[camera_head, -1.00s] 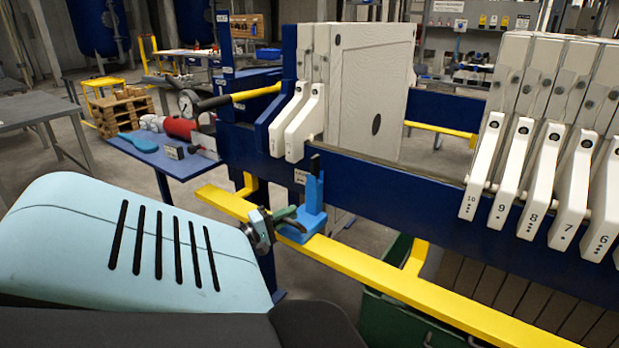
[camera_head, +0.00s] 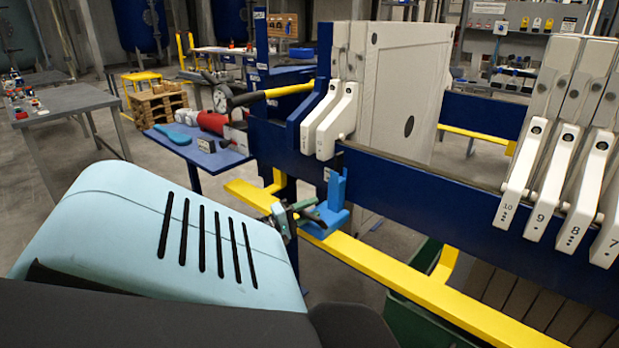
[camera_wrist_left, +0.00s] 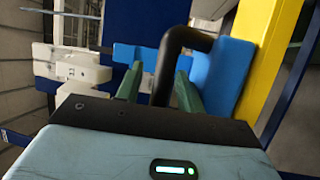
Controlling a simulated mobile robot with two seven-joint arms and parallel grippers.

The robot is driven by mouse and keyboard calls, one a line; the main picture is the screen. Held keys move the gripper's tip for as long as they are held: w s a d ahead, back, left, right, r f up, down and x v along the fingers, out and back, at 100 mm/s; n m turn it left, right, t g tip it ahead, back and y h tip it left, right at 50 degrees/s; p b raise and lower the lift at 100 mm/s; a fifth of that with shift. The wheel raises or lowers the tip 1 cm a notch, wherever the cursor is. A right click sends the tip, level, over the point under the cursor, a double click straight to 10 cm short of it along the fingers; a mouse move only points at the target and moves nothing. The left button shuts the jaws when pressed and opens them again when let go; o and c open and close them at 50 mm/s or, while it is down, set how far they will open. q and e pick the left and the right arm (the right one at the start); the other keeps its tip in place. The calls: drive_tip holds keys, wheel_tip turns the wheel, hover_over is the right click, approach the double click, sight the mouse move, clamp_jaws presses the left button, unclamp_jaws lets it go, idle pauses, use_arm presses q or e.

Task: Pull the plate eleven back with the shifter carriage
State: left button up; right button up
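The shifter carriage (camera_head: 336,188) is a blue block with a black handle, standing at the yellow rail in front of the blue press beam. My left gripper (camera_head: 308,214) is at the carriage. In the left wrist view, its green fingers (camera_wrist_left: 158,92) stand open on either side of the carriage's black handle (camera_wrist_left: 166,62), with a gap on the left finger's side. Two plates with white handles (camera_head: 338,122) stand at the left end of the press; I cannot read a number on them. The plate marked 10 (camera_head: 524,175) leads the right-hand stack. My right gripper is out of view.
The yellow rail (camera_head: 400,279) runs along the front of the blue beam (camera_head: 450,180). A wide gap lies between the two plate stacks. A blue side table (camera_head: 195,152) with a red tool stands behind left, and a grey table (camera_head: 65,100) farther left.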

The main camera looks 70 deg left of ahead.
use_arm(q)
drive_tip(key=shift+s, duration=0.1)
drive_tip(key=v, duration=0.6)
drive_tip(key=shift+s, duration=0.2)
drive_tip(key=shift+s+d+f, duration=0.1)
drive_tip(key=shift+s+d, duration=0.05)
drive_tip(key=shift+s, duration=0.45)
